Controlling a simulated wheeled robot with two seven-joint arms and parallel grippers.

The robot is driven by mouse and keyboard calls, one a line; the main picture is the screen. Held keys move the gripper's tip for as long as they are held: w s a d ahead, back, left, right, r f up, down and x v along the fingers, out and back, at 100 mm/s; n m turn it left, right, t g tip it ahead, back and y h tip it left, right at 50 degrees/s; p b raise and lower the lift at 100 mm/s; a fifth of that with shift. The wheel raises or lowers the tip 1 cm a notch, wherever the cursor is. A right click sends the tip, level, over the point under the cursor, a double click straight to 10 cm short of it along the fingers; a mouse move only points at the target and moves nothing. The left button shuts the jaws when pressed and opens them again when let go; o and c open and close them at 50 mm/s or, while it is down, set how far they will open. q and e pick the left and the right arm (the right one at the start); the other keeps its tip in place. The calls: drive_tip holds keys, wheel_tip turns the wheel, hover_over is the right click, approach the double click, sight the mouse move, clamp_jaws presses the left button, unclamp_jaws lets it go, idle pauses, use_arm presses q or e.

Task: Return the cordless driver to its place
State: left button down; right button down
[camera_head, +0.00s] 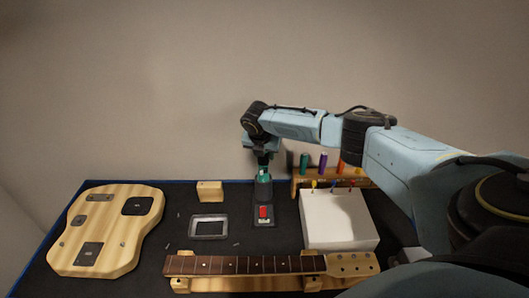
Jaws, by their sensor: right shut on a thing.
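My right gripper (263,158) reaches in from the right and points down at the back middle of the bench. It is shut on the cordless driver (263,188), a dark grey and teal tool held upright below the fingers. The driver is directly behind a dark holder (263,223) with a red part (264,212) on it. I cannot tell whether the driver touches the holder or the mat. The fingertips are small and partly hidden by the wrist. My left gripper is out of view.
A wooden guitar body (110,225) lies at left. A guitar neck (245,265) rests on wooden supports in front. A metal-rimmed tray (209,228) and a wooden block (209,191) are left of the driver. A white box (340,220) and a tool rack (312,183) are right.

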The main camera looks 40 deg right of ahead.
drive_tip(key=c, duration=0.9)
unclamp_jaws()
drive_tip(key=v, duration=1.3)
drive_tip(key=shift+r+b, duration=0.2)
drive_tip(key=shift+b, duration=0.1)
